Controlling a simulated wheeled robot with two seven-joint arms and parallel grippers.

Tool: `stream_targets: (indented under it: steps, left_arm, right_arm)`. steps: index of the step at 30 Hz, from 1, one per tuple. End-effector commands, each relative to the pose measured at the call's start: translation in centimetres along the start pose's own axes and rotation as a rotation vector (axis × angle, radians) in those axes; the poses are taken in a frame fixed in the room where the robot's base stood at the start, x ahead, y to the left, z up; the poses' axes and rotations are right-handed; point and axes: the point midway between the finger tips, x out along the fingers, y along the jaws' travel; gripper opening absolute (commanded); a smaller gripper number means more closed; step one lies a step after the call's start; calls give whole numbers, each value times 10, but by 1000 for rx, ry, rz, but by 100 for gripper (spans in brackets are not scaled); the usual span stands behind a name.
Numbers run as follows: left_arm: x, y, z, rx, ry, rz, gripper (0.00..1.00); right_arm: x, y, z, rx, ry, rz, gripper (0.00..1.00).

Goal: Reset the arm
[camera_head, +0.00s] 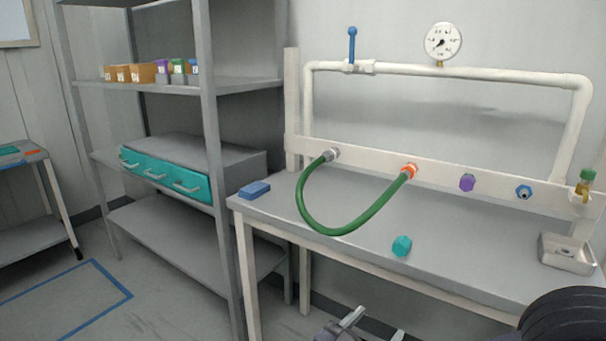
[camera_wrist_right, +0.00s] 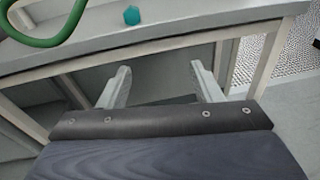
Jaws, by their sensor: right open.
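My right gripper (camera_head: 372,326) shows at the bottom edge of the head view, in front of and below the bench top. In the right wrist view its two fingers (camera_wrist_right: 160,85) stand wide apart with nothing between them. A dark part of my right arm fills the lower right corner of the head view. My left gripper is in neither view.
A bench (camera_head: 330,255) stands ahead, with a green hose (camera_head: 340,231), a teal cap (camera_head: 401,246), a blue block (camera_head: 254,190) and a metal tray (camera_head: 567,254). White piping with a gauge (camera_head: 443,42) rises behind. Grey shelves (camera_head: 180,230) stand left.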

Motion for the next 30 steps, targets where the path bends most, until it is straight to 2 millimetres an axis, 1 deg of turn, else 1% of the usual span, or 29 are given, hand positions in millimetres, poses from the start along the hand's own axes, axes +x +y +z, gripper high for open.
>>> stream_targets:
  steps: [5, 8, 11, 12, 14, 16, 17, 18, 19, 21, 24, 27, 30]
  left_arm:
    - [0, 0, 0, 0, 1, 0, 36]
    - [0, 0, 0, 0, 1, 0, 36]
    - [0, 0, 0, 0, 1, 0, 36]
    - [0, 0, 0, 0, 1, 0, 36]
    - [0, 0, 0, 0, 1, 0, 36]
    - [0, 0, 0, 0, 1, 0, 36]
    - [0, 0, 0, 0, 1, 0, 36]
    - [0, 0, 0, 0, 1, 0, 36]
    - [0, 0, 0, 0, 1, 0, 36]
    - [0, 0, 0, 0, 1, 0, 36]
    - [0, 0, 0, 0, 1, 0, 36]
    - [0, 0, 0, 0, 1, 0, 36]
    - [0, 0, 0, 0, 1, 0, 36]
  right_arm:
    - [17, -34, -6, 88, 109, -110, 59]
    - [27, -61, -14, 169, 197, -201, 59]
    - [33, -96, -25, 287, 309, -325, 59]
    - [34, -111, -31, 347, 360, -384, 59]
    - [33, -136, -41, 455, 442, -483, 59]
    - [25, -165, -54, 619, 548, -621, 59]
    - [20, -177, -61, 706, 596, -689, 59]
    - [10, -191, -69, 837, 663, -785, 59]
    - [1, -200, -75, 942, 710, -859, 59]
    - [-19, -210, -86, 1184, 803, -1015, 59]
    - [-41, -211, -90, 1486, 891, -1184, 59]
    - [-55, -206, -88, 1742, 946, -1308, 59]
    - [-63, -200, -82, 1971, 984, -1401, 59]
